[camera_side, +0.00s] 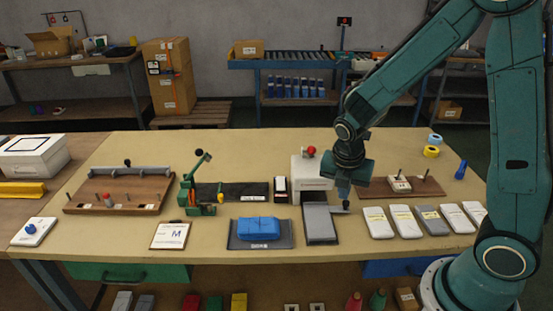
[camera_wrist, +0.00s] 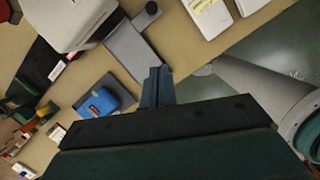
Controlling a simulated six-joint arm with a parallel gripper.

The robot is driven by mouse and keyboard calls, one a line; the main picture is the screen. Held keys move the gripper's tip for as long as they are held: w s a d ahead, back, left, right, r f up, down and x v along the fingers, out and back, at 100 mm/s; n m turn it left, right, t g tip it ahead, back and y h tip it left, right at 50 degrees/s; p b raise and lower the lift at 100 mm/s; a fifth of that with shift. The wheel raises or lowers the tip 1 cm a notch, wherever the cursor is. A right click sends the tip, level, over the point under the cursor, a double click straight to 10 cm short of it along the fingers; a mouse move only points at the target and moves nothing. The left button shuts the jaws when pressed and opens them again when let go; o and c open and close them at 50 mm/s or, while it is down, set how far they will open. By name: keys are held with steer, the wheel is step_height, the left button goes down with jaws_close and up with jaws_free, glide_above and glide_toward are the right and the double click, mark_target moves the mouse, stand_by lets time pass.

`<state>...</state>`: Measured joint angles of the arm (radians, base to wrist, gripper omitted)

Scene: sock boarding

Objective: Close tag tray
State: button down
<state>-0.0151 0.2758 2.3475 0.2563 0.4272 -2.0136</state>
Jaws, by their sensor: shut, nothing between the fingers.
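The tag tray (camera_side: 320,226) is a grey flat tray sticking out in front of a white box-shaped device (camera_side: 313,172) with a red knob on top. In the wrist view the tray (camera_wrist: 133,48) extends from the device (camera_wrist: 68,18), with a side arm bearing a dark round knob (camera_wrist: 152,8). My gripper (camera_side: 344,194) points down by the tray's right side, close to the knob in the side view. In the wrist view the shut fingers (camera_wrist: 157,78) appear by the tray's outer end, empty. I cannot tell whether they touch the tray.
A folded blue item (camera_side: 259,228) lies on a dark mat left of the tray. Several white and grey packs (camera_side: 404,221) lie to the right. Behind them is a wooden board (camera_side: 425,187) with pegs.

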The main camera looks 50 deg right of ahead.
mark_target(339, 207)
steer(key=shift+f, duration=0.2)
steer(key=shift+x, duration=4.75)
steer(key=shift+w+d, duration=0.3)
steer(key=shift+d, duration=0.65)
steer(key=shift+w+d, duration=0.2)
steer(key=shift+d, duration=0.3)
steer(key=shift+w+d, duration=0.2)
steer(key=shift+d, duration=0.3)
steer(key=shift+w+d, duration=1.4)
steer(key=shift+d, duration=0.05)
steer(key=shift+a, duration=0.15)
